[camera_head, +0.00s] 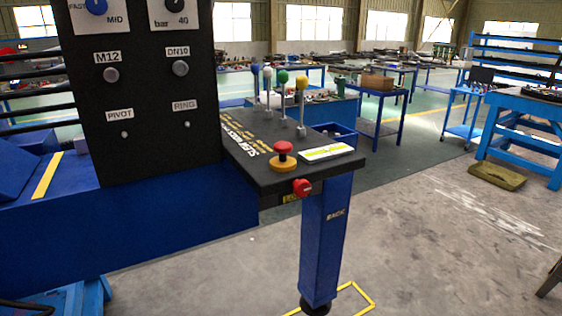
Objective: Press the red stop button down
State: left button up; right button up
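A red mushroom-shaped stop button (283,151) stands on a yellow-orange base at the front of a black control desk (262,178). Its red cap sits clearly above the base on a short stem. A second, smaller red knob (302,187) sticks out of the desk's front edge, below and to the right of the button. Neither of my grippers shows in the head view.
Several levers with coloured balls (302,104) rise behind the button. A white and yellow label (325,152) lies to its right. A tall black panel (140,90) with knobs stands on the left. A blue post (326,240) supports the desk; open floor lies right.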

aim_at(283, 149)
jog(key=i+l+u, duration=0.1)
jog(key=u, duration=0.35)
jog(key=l+u, duration=0.1)
jog(key=u, duration=0.35)
jog(key=i+l+u, duration=0.1)
jog(key=u, duration=0.35)
jog(key=i+l+u, duration=0.1)
jog(key=l+u, duration=0.15)
jog(key=l, duration=0.45)
jog(key=l+u, duration=0.25)
jog(key=l, duration=0.45)
jog(key=l+u, duration=0.25)
jog(key=l, duration=0.5)
jog(key=k+l+u, duration=0.25)
jog(key=l, duration=1.05)
jog(key=k+l, duration=0.1)
jog(key=l, duration=0.45)
